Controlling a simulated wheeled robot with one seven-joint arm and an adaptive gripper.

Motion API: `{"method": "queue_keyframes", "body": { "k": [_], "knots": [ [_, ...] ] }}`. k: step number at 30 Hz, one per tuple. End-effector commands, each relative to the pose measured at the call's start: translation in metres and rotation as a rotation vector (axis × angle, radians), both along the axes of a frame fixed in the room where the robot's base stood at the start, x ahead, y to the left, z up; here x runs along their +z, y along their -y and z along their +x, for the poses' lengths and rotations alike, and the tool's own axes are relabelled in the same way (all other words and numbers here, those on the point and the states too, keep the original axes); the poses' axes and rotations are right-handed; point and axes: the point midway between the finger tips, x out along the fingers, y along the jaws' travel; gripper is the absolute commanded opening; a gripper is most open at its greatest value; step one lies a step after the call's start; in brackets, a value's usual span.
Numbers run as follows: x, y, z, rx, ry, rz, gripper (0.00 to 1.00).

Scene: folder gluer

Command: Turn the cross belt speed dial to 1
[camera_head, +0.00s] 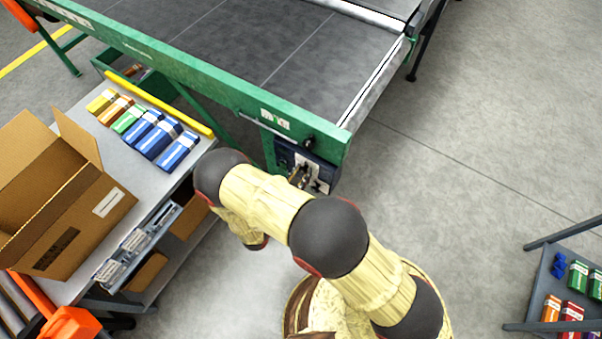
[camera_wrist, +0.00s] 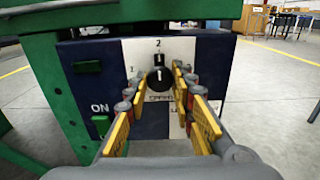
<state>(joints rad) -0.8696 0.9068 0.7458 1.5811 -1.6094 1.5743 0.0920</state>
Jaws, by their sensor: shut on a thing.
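The speed dial (camera_wrist: 158,84) is a black round knob on a white plate in the wrist view. A white mark on the knob looks roughly upright, under the "2". My gripper (camera_wrist: 160,87) has its fingers on both sides of the knob and is shut on it.
Left of the dial are a black switch (camera_wrist: 87,67) and a green button (camera_wrist: 101,125) marked ON. The panel hangs under the green-framed belt table (camera_head: 210,85). A grey bench (camera_head: 75,130) with an open carton (camera_head: 75,215) stands left. The floor at right is clear up to a shelf (camera_head: 540,285).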

Motion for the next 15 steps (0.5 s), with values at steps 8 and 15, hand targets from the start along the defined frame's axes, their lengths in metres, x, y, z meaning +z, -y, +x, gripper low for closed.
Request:
{"method": "queue_keyframes", "body": {
  "k": [8, 15],
  "knots": [
    [0.0003, 0.0001, -0.0001, 0.0, -0.029, -0.037, 0.0],
    [0.0014, 0.0001, -0.0001, 0.0, -0.118, -0.151, 0.0]
  ]
}}
